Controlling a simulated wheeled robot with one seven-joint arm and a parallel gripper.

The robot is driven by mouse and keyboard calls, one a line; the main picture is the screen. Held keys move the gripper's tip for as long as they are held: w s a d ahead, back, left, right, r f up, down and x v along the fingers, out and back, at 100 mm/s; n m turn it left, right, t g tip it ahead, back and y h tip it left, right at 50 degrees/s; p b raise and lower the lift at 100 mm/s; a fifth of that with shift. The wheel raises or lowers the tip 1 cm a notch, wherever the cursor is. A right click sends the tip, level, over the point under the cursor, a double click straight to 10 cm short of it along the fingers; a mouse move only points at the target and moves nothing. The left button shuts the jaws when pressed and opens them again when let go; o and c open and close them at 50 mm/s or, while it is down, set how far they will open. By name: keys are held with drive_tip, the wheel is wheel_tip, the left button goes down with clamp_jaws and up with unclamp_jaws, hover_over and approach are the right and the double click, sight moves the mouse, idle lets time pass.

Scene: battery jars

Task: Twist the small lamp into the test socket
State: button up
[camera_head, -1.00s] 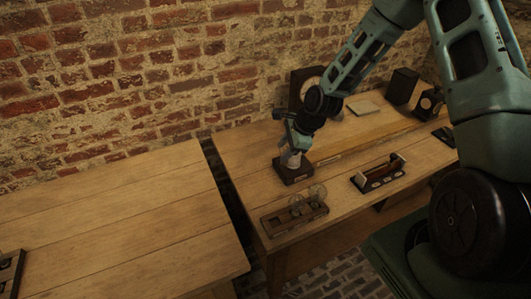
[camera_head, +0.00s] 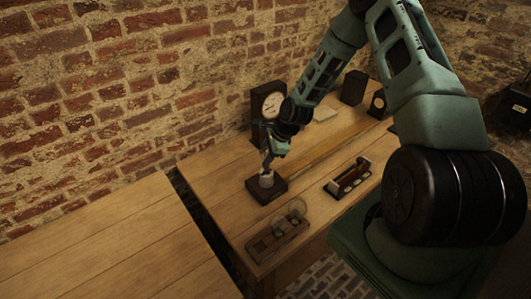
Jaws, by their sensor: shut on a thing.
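The test socket (camera_head: 266,181) is a short pale cylinder on a dark square base (camera_head: 267,195) on the wooden bench. My gripper (camera_head: 267,167) points down directly over the socket, with its fingertips at or just above the top. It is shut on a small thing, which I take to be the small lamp. The lamp is hidden by the fingers and too small to make out. I cannot tell how deep it sits in the socket.
A wooden rack (camera_head: 262,248) with round clear glass pieces (camera_head: 297,208) stands at the bench's front left. A dark tray with a red-brown part (camera_head: 348,177) lies to the right. A dial clock (camera_head: 272,104) stands behind.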

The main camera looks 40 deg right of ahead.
drive_tip(key=shift+f+b, duration=0.3)
drive_tip(key=shift+f, duration=0.45)
drive_tip(key=shift+f+b, duration=0.8)
drive_tip(key=shift+f, duration=0.4)
idle(0.6)
drive_tip(key=m+h, duration=0.1)
drive_tip(key=m, duration=0.2)
drive_tip(key=shift+a+t, duration=0.1)
drive_tip(key=shift+t, duration=0.2)
drive_tip(key=m+h, duration=0.1)
drive_tip(key=m, duration=0.2)
drive_tip(key=shift+m+h+p, duration=0.3)
drive_tip(key=shift+m+h, duration=0.5)
drive_tip(key=shift+m, duration=0.6)
drive_tip(key=m, duration=0.2)
drive_tip(key=m+h, duration=0.1)
drive_tip(key=m, duration=0.1)
drive_tip(key=shift+d+h, duration=0.2)
drive_tip(key=shift+h, duration=0.1)
